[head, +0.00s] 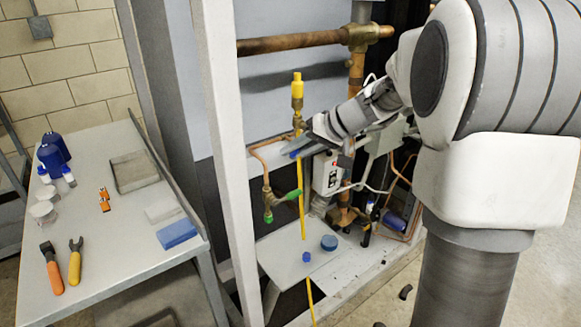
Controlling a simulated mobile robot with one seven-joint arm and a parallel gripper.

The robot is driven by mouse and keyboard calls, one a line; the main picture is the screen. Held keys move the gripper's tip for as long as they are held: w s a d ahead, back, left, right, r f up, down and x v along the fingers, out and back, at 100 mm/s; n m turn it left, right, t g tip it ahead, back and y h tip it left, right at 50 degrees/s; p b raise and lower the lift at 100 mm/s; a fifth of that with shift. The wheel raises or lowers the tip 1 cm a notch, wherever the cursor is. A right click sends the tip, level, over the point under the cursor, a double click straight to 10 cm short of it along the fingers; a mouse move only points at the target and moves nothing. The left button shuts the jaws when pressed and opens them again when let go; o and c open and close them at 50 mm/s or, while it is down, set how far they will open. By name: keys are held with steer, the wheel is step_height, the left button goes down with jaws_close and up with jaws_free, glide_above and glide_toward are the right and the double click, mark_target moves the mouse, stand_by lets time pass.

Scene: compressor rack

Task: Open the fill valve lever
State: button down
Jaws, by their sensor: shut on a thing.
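A brass valve (299,124) with a yellow cylinder (297,90) on top stands on the rack's copper piping. A blue lever (295,154) shows just below it, partly hidden by my gripper. My gripper (297,147) reaches in from the right and is shut at the blue lever. The exact contact between the fingers and the lever is too small to see clearly. A second valve with a green lever (292,195) sits lower on the copper line, apart from my gripper. A yellow hose (302,205) hangs below the blue lever.
A white upright post (222,150) stands left of the valves. A thick copper pipe (290,43) crosses above. A small grey platform (285,262) below carries blue caps. A control box with a cable (327,173) is close on the right. A workbench (110,235) with tools is at left.

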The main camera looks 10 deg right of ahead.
steer(key=shift+w+d+f+n+t+h+b, duration=0.2)
steer(key=shift+d+n+h+b, duration=0.25)
steer(key=shift+h+b, duration=0.5)
steer(key=shift+w+d+f+n+t+h+b, duration=0.15)
steer(key=shift+d+n+t+h+b, duration=0.4)
steer(key=shift+b, duration=0.65)
steer(key=shift+w+d+f+n+t+h+b, duration=0.1)
steer(key=shift+w+d+f+n+h+b, duration=0.2)
steer(key=shift+h+b, duration=0.7)
steer(key=shift+s+d+r, duration=0.1)
steer(key=shift+r, duration=0.05)
steer(key=c, duration=0.8)
jaws_free()
steer(key=p+v, duration=0.1)
steer(key=v, duration=0.7)
steer(key=p+v, duration=0.2)
steer(key=v, duration=0.7)
steer(key=shift+s+d+r, duration=0.1)
steer(key=shift+d+r, duration=0.05)
steer(key=shift+d, duration=0.1)
